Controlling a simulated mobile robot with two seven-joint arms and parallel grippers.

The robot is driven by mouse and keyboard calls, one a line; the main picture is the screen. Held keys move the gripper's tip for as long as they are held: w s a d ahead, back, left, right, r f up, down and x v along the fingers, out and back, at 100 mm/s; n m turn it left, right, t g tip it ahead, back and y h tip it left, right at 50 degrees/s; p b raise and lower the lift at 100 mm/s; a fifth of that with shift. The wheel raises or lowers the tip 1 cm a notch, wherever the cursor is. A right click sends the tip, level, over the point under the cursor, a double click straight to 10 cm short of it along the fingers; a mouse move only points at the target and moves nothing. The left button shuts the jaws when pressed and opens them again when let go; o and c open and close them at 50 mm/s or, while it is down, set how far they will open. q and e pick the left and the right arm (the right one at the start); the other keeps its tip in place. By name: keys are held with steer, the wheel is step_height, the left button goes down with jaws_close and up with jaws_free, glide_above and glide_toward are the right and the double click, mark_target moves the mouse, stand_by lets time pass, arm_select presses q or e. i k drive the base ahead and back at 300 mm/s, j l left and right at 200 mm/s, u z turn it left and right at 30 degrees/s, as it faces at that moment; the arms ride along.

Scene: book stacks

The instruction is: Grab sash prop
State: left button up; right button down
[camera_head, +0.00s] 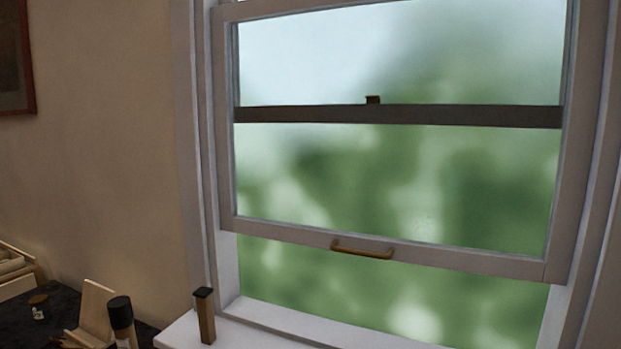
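A small upright post, likely the sash prop (206,316), stands on the left end of the white window sill (270,320). It is brassy brown with a dark square cap. The lower window sash (400,246) is raised partway, with an open gap between its bottom rail and the sill. A brass handle (362,249) sits on that bottom rail. The post stands apart from the sash, in front of the left side of the frame. Neither of my grippers shows in the head view.
Left of the sill is a dark surface (50,325) holding a small jar (38,306), a pale wooden stand (95,312) and a black-capped cylinder (122,318). A light tray (16,275) lies at far left. A framed picture (14,60) hangs on the wall.

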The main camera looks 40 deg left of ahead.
mark_target(204, 301)
steer(key=u, duration=1.85)
